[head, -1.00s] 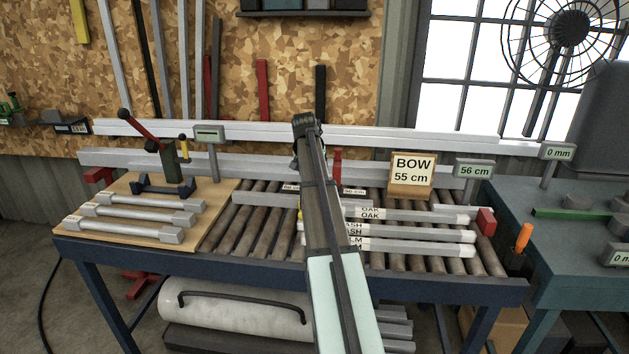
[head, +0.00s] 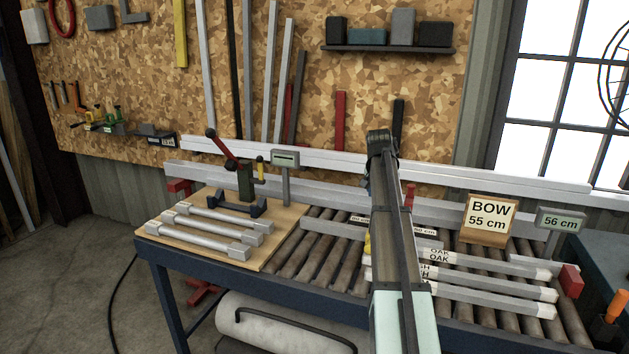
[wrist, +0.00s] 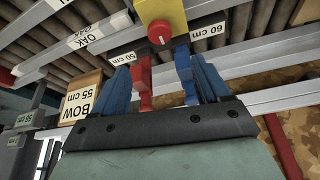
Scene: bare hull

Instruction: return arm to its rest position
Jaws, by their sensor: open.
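My gripper (wrist: 166,80) shows in the wrist view with its jaws apart and nothing between them. Blue finger parts stand at both sides, and a red piece shows at the inner left. A yellow block with a red button (wrist: 160,33) lies beyond the fingertips; I cannot tell the distance. In the head view my arm reaches away over the roller bench, and its links hide most of the gripper.
The roller bench (head: 330,262) carries labelled bars (head: 480,281) right of my arm and a board with grey bars (head: 215,236) at left. A lever tool (head: 244,182) stands behind them. The "BOW 55 cm" sign (head: 488,220) stands at right. Floor is open at left.

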